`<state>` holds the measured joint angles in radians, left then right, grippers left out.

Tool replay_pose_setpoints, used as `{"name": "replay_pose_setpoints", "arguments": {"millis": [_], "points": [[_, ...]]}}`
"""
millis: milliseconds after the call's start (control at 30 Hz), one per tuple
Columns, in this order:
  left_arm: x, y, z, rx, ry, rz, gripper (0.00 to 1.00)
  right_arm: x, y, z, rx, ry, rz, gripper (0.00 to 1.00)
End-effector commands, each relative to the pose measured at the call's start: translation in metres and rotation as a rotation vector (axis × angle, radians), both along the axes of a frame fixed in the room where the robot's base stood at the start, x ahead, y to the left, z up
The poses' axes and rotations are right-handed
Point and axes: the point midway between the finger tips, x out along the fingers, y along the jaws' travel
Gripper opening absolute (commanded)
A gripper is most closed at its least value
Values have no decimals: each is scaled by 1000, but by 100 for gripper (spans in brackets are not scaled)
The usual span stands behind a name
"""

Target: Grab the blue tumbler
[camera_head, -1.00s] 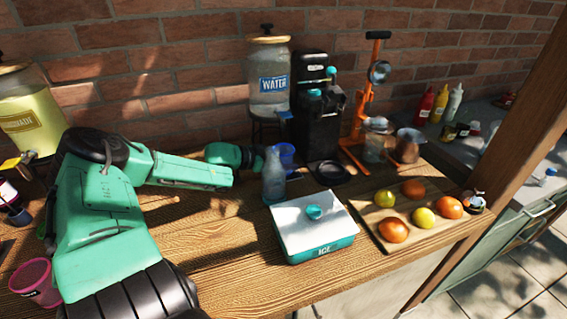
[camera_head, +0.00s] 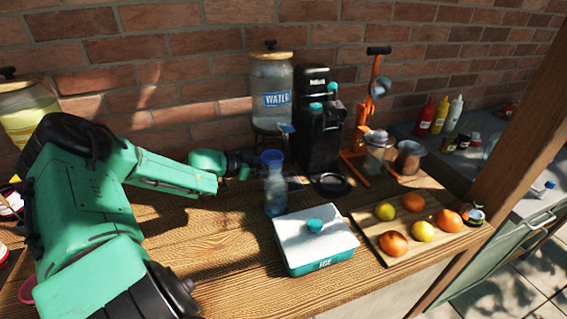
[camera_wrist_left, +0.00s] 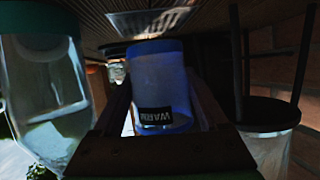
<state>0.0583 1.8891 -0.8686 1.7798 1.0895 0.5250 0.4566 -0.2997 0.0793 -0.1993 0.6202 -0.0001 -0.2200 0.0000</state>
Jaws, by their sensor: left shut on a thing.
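The blue tumbler (camera_head: 272,157) shows its blue rim above a clear bottle (camera_head: 275,195), which hides much of its body in the head view. In the left wrist view the tumbler (camera_wrist_left: 160,85) sits between the two fingers, with a dark label reading WARM upside down. My left gripper (camera_head: 257,165) is shut on the tumbler from the left side. Its fingertips are hard to make out in the head view. My right gripper is not in view.
The water dispenser (camera_head: 272,85) and a black machine (camera_head: 317,130) stand close behind. A white and teal ice box (camera_head: 300,245) is in front, right of the bottle. A board (camera_head: 375,235) with several fruits lies further right.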

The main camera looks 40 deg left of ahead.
Motion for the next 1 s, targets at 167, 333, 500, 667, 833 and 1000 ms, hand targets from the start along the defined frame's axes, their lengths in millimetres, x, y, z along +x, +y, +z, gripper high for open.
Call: {"name": "replay_pose_setpoints", "arguments": {"millis": [167,333,500,667,833,1000], "points": [[-30,11,-1,2,-1,2,9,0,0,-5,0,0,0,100],[-59,20,-1,1,-1,4,9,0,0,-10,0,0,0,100],[-85,29,-1,1,-2,4,9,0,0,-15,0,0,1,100],[-105,34,-1,0,-1,3,9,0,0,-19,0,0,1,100],[-119,39,-1,-1,-1,2,9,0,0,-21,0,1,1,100],[-127,41,-1,-1,-1,2,9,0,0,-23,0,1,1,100]]}}
